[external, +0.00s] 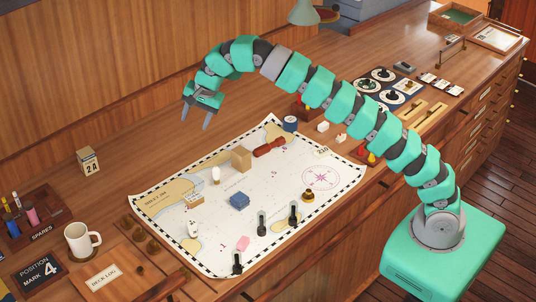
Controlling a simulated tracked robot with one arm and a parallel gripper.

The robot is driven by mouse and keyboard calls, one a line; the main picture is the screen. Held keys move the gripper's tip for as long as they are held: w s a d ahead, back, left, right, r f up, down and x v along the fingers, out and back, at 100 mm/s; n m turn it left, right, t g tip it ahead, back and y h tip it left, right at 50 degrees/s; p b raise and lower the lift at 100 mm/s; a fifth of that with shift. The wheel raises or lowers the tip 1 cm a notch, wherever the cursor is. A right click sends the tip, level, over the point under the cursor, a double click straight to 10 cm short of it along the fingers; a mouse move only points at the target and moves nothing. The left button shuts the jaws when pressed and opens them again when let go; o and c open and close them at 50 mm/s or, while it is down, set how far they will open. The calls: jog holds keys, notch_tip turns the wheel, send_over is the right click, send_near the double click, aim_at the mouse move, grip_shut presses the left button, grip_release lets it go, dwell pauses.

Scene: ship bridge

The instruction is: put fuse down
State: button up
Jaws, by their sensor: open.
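A small upright cream block marked "2A" (88,162) stands on the wooden counter at the left, near the back panel. It may be the fuse, but I cannot tell for certain. My gripper (197,125) is open, with its fingers pointing down and nothing seen between them. It is raised above the counter, beyond the chart's upper left edge and well to the right of the block.
A spares tray (38,222) and white mug (82,241) stand at left. A control panel (388,88) lies beyond my arm. Counter between block and chart is mostly clear.

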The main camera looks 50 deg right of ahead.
jog(key=s+d+r+n+t, duration=0.2)
jog(key=d+r+n+t, duration=0.1)
jog(key=d+r, duration=0.8)
jog(key=s+d+r+n+t, duration=0.2)
jog(key=d+r+n+t, duration=0.1)
jog(key=d+r, duration=0.75)
jog(key=s+d+r+n+t+h, duration=0.1)
jog(key=s+d+r+n+t, duration=0.1)
jog(key=s+d+r, duration=0.5)
jog(key=s+d+r+n+t+h, duration=0.1)
jog(key=s+d+r+n+t, duration=0.2)
jog(key=s+d+r, duration=0.4)
jog(key=s+r, duration=0.1)
jog(key=s, duration=0.3)
jog(key=shift+t, duration=0.3)
jog(key=shift+s, duration=0.1)
